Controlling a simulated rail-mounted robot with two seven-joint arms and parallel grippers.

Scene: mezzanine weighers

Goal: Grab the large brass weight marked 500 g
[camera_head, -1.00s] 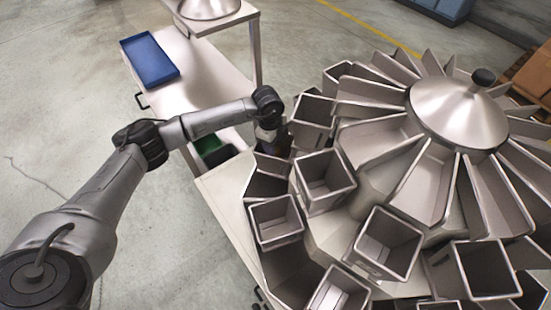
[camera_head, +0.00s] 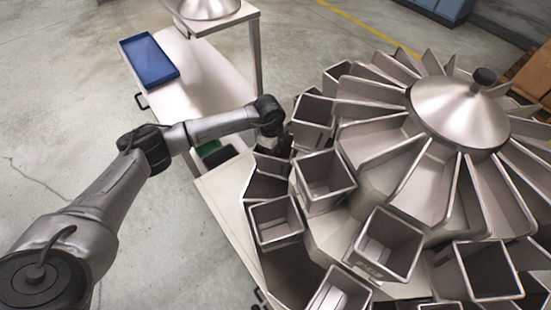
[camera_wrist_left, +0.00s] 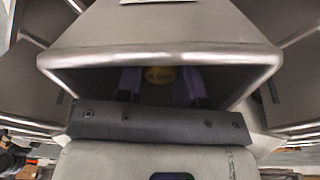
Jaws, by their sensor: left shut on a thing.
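The brass weight (camera_wrist_left: 160,75) shows in the left wrist view as a small yellow round face with dark, unreadable marking, inside the shadowed opening of a steel bucket (camera_wrist_left: 160,52). My left gripper (camera_wrist_left: 161,84) reaches into that opening, one finger on each side of the weight, and is shut on it. Most of the weight is in shadow. In the head view my left gripper (camera_head: 283,146) is partly hidden at the left side of the weigher's buckets, and the weight cannot be seen. My right gripper is in neither view.
The multihead weigher (camera_head: 462,112) with its ring of buckets and chutes fills the right side, crowding my left gripper. A white bench (camera_head: 205,75) with a blue tray (camera_head: 149,60) stands at upper left. A green bin (camera_head: 216,155) sits near my forearm. Floor at left is open.

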